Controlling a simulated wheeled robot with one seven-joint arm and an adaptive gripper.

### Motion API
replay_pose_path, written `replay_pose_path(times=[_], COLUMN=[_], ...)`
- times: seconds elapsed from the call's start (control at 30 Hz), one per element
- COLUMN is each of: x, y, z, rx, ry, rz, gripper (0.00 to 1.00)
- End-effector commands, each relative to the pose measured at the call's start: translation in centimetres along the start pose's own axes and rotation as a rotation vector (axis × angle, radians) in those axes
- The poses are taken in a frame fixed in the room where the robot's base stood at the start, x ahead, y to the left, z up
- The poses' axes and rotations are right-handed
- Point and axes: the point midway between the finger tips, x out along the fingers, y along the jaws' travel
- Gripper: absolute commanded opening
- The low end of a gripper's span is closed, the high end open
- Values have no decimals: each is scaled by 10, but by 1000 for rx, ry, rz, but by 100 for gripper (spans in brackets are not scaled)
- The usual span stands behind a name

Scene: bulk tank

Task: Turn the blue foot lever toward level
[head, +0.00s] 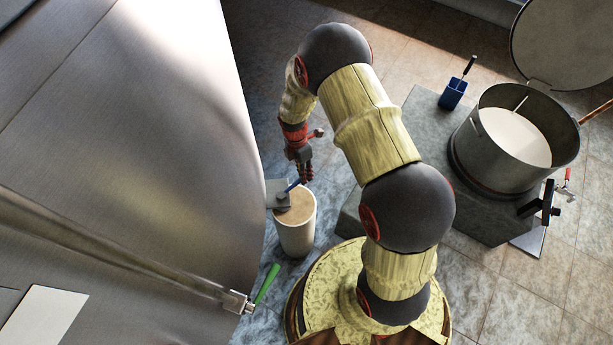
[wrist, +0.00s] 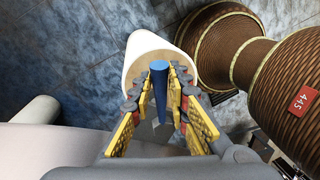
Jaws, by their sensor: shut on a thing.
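The blue foot lever (head: 292,186) is a short blue bar beside the steel tank, at a small grey plate (head: 276,193). It slants up to the right from the plate toward my gripper. In the wrist view the blue lever (wrist: 159,88) stands between my two yellow fingers. My gripper (head: 304,173) is shut on the lever and points down at it; it also shows in the wrist view (wrist: 161,92). The lever's lower end is partly hidden by the fingers in the wrist view.
A white bucket (head: 296,232) with a tan top stands just below the lever. A pot (head: 479,160) stands on a grey block (head: 425,125) at right, near a blue holder (head: 453,95).

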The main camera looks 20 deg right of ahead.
Motion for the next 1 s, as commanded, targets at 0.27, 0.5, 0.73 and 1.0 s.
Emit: replay_pose_path(times=[0.27,0.5,0.73,1.0], x=[-3,-3,-3,-3], y=[10,12,12,11], z=[-1,-1,-1,-1], rx=[-86,-102,-101,-101], ry=[-18,-21,-20,-20], rz=[4,4,4,2], gripper=[0,0,0,31])
